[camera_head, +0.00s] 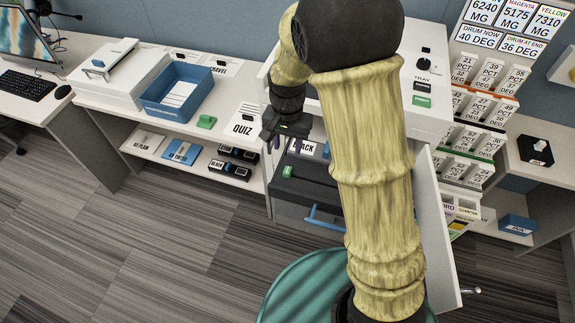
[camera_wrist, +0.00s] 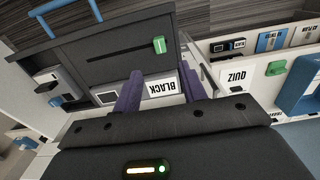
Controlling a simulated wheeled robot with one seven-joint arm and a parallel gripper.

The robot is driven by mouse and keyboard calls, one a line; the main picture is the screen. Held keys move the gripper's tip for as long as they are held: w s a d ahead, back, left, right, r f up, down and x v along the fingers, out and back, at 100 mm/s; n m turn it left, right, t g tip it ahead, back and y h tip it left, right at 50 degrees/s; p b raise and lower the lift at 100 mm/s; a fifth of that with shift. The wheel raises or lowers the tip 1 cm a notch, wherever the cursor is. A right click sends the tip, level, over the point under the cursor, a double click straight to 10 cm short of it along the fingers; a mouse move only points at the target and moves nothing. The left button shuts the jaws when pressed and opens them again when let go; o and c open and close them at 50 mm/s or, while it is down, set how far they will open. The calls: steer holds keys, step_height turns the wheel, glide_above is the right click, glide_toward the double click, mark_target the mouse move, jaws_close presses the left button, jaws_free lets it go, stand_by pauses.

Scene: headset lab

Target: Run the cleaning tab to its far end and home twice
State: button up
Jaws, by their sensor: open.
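A green tab (camera_wrist: 158,45) sits at the right end of a thin dark slot (camera_wrist: 115,53) in a dark grey panel in the wrist view. I take it for the cleaning tab. In the head view the same tab (camera_head: 287,171) is at the panel's left side, and my arm hides the panel's right part. My gripper (camera_wrist: 162,88) is open with purple fingers. They appear on either side of a white BLACK label (camera_wrist: 163,86), with nothing held between them. The tab lies beyond the fingertips in the wrist view, apart from them.
A blue handle (camera_head: 325,220) sticks out from the dark unit's front. An open white door (camera_head: 437,228) stands right of my arm.

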mark_target(288, 170)
step_height(288, 170, down, 11)
steer(key=shift+r+p, duration=0.1)
steer(key=shift+p, duration=0.55)
jaws_close()
